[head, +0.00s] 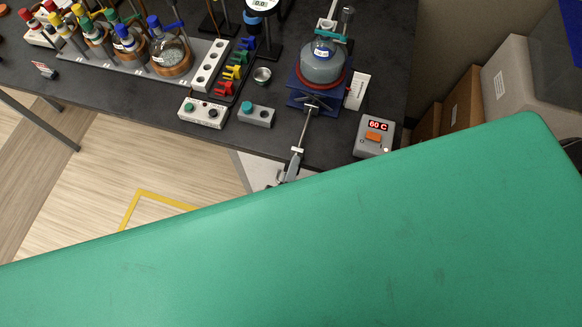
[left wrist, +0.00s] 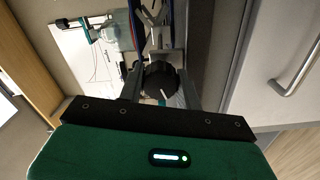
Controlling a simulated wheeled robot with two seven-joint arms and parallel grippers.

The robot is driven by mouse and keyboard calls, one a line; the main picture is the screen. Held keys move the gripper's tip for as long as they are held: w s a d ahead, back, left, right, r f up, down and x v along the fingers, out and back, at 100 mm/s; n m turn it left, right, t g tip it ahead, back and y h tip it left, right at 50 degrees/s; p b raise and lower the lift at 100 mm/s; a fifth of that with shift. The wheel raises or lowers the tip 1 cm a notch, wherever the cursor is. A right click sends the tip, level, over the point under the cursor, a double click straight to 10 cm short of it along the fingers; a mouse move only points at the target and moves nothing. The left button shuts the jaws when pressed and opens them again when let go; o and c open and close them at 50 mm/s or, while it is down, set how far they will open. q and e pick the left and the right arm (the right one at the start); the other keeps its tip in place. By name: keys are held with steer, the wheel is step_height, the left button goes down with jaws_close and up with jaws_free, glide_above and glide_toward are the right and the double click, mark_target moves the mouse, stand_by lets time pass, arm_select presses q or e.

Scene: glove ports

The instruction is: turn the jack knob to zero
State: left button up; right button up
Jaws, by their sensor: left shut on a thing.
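The blue lab jack (head: 314,95) stands near the bench's front edge. It carries a flask (head: 323,64) of grey-looking liquid on a red ring-shaped support. A metal rod runs from the jack toward me and past the bench edge. My left gripper (head: 296,158) is at the near end of this rod; its hand is partly hidden behind my green arm. In the left wrist view the black ribbed jack knob (left wrist: 160,80) sits between the two fingers (left wrist: 160,88), which are shut on it. A short white mark on the knob points down, slightly right. My right gripper is out of view.
A control box (head: 375,137) reading 60 C with an orange switch stands right of the jack. A white scale card (head: 357,91) is beside the jack. Left are grey switch boxes (head: 256,115), coloured clips and several bottles. Cardboard boxes (head: 462,100) stand at the right.

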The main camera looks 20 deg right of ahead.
arm_select(q)
steer(key=n, duration=0.2)
steer(key=n+b, duration=0.1)
steer(key=n, duration=0.3)
steer(key=shift+s+f+b, duration=0.1)
steer(key=shift+f+b, duration=0.15)
steer(key=shift+b, duration=0.1)
steer(key=n+b, duration=0.2)
steer(key=n, duration=0.4)
steer(key=shift+n, duration=0.4)
steer(key=n+b, duration=0.2)
steer(key=n, duration=0.9)
steer(key=shift+r+n+b, duration=0.15)
steer(key=shift+n+b, duration=0.2)
steer(key=shift+n, duration=0.05)
steer(key=n, duration=0.2)
steer(key=shift+d+n, duration=0.1)
steer(key=shift+n, duration=0.2)
steer(key=n, duration=0.4)
steer(key=shift+n, duration=0.3)
steer(key=n, duration=0.3)
steer(key=shift+r+n+p, duration=0.1)
steer(key=shift+n+p, duration=0.2)
steer(key=shift+p, duration=0.1)
steer(key=n, duration=0.3)
steer(key=shift+n, duration=0.3)
steer(key=n, duration=0.5)
steer(key=shift+p, duration=0.35)
steer(key=n, duration=0.6)
steer(key=shift+b, duration=0.4)
